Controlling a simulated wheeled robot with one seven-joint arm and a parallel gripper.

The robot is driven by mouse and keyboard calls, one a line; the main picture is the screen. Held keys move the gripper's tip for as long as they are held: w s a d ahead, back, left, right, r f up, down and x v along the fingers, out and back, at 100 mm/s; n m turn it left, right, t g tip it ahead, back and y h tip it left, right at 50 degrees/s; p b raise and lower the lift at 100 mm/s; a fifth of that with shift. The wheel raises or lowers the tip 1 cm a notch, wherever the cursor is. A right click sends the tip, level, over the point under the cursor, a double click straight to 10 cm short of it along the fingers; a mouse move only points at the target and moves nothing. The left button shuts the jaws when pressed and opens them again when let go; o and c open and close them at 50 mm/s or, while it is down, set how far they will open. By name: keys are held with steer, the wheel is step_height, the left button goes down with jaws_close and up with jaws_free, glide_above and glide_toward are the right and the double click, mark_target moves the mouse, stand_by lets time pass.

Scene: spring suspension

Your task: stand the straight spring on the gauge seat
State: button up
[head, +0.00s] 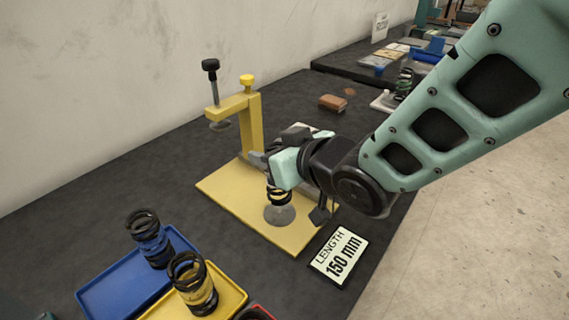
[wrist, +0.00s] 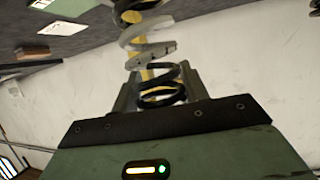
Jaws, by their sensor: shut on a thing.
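My gripper (head: 273,165) is shut on a spring (head: 278,195) over the yellow gauge's base plate (head: 232,203). The spring's dark lower coils show below the jaws, looking roughly upright. They are directly over the round grey gauge seat (head: 280,215); I cannot tell whether they touch it. My jaws and wrist hide the upper part. In the wrist view the held spring (wrist: 150,50) has black and pale grey coils stretching away from my gripper (wrist: 158,95). Whether it is the straight spring cannot be judged from these views.
A yellow post with a black-knobbed clamp (head: 211,68) stands behind the seat. A sign reading "LENGTH 150 mm" (head: 340,256) lies at front right. Springs stand in a blue tray (head: 105,293) and a yellow tray (head: 232,297). A brown block (head: 332,102) lies behind. The left tabletop is clear.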

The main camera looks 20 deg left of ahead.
steer(key=shift+f, duration=2.2)
steer(key=shift+f, duration=0.25)
steer(key=o, duration=1.1)
steer(key=shift+o, duration=0.2)
steer(key=shift+r, duration=0.15)
steer(key=shift+r, duration=0.2)
steer(key=b+v, duration=0.1)
steer(key=v, duration=1.1)
steer(key=shift+f, duration=0.2)
